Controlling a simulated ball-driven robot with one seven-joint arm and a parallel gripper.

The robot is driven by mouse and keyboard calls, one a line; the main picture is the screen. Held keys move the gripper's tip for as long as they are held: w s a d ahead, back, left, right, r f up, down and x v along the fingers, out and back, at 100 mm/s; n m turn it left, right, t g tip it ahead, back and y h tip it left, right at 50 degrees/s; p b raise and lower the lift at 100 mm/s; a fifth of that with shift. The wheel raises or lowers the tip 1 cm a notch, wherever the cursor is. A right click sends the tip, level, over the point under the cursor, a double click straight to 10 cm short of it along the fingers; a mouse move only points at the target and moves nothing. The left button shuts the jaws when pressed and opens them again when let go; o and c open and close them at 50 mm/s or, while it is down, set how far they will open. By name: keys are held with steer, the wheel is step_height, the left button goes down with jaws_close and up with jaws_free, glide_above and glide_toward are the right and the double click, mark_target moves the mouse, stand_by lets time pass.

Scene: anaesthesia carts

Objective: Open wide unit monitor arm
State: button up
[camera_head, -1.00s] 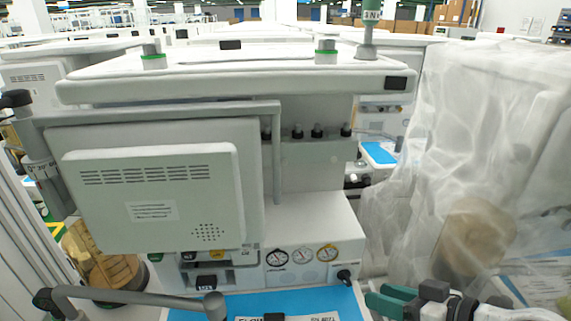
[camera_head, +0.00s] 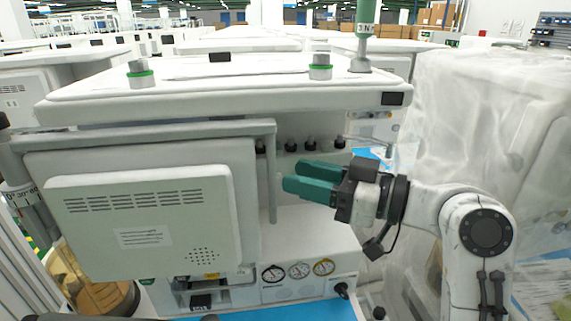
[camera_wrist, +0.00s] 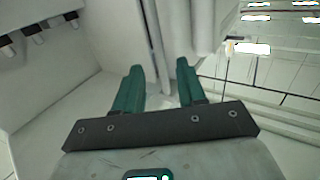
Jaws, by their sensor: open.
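The monitor (camera_head: 140,225) is a pale panel with vents and a label, seen from its back on the left of the cart in the head view. A grey monitor arm (camera_head: 271,200) runs along its top and down its right side as an upright bar. My gripper (camera_head: 285,177) is open and empty, just right of this bar, fingers pointing left at it. In the wrist view, the upright bar (camera_wrist: 155,40) appears between the two green fingertips (camera_wrist: 159,68). The fingers look apart from it; the exact depth gap is hard to tell.
The cart's top shelf (camera_head: 230,98) overhangs above my gripper. Black knobs (camera_head: 291,146) sit on the wall behind the bar, and dials (camera_head: 299,270) sit below. A plastic-covered unit (camera_head: 490,130) stands close on the right. A blue worktop (camera_head: 300,310) lies below.

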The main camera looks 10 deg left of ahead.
steer(key=shift+p+x, duration=0.4)
steer(key=shift+x, duration=1.45)
steer(key=shift+c, duration=0.3)
jaws_close()
